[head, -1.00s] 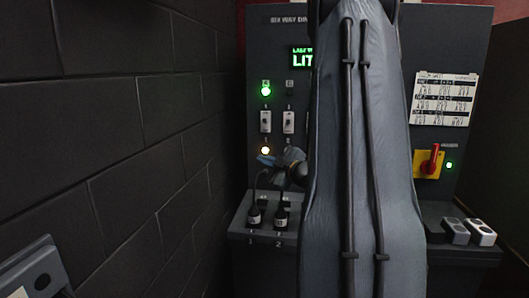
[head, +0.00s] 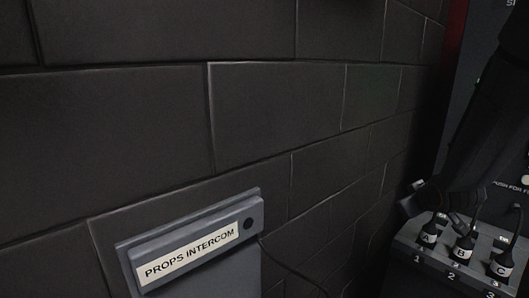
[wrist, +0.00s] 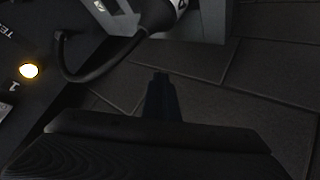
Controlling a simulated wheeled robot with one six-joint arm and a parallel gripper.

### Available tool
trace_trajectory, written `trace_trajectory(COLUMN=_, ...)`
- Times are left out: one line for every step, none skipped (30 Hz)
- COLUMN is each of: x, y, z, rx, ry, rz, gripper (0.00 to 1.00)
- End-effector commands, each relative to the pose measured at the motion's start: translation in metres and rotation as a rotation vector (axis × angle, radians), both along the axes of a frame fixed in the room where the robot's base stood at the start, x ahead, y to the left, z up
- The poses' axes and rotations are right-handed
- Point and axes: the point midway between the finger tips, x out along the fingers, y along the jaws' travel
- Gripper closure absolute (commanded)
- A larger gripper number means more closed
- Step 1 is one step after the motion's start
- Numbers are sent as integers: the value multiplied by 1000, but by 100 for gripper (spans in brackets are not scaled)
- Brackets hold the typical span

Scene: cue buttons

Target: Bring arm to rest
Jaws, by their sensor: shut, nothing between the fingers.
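My gripper (head: 412,197) is at the right of the head view, dark and partly lost against the black arm. It is just above and left of the plug shelf, near the wall. In the wrist view my gripper (wrist: 161,78) shows as a narrow dark shape with its fingers together and nothing between them. My arm (head: 480,135) slants down from the upper right edge; the rest of it is out of view.
Black plugs (head: 463,250) with white labels stand on a numbered grey shelf (head: 440,268) close below my gripper. A grey box marked PROPS INTERCOM (head: 190,235) is on the dark block wall (head: 270,110). In the wrist view a curved black cable (wrist: 105,72) passes a lit button (wrist: 29,71).

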Motion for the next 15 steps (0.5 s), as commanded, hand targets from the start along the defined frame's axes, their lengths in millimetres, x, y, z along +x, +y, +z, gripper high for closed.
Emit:
trace_trajectory(x=-11, y=27, z=-9, rx=41, ry=66, rz=-19, gripper=100)
trace_trajectory(x=-20, y=41, z=-15, rx=67, ry=108, rz=-38, gripper=100)
trace_trajectory(x=-33, y=59, z=-23, rx=101, ry=167, rz=-62, gripper=100)
trace_trajectory(x=-44, y=73, z=-28, rx=127, ry=211, rz=-80, gripper=100)
trace_trajectory(x=-55, y=86, z=-34, rx=151, ry=255, rz=-98, gripper=100)
trace_trajectory(x=-71, y=103, z=-40, rx=181, ry=312, rz=-121, gripper=100)
trace_trajectory(x=-83, y=116, z=-44, rx=202, ry=355, rz=-137, gripper=100)
trace_trajectory(x=-95, y=128, z=-48, rx=222, ry=395, rz=-154, gripper=100)
trace_trajectory(x=-112, y=143, z=-52, rx=246, ry=450, rz=-173, gripper=100)
trace_trajectory(x=-125, y=154, z=-55, rx=263, ry=488, rz=-189, gripper=100)
trace_trajectory(x=-136, y=164, z=-57, rx=278, ry=524, rz=-202, gripper=100)
trace_trajectory(x=-152, y=176, z=-60, rx=297, ry=571, rz=-218, gripper=100)
trace_trajectory(x=-162, y=184, z=-61, rx=308, ry=600, rz=-229, gripper=100)
trace_trajectory(x=-172, y=191, z=-62, rx=319, ry=630, rz=-238, gripper=100)
trace_trajectory(x=-183, y=200, z=-63, rx=329, ry=663, rz=-250, gripper=100)
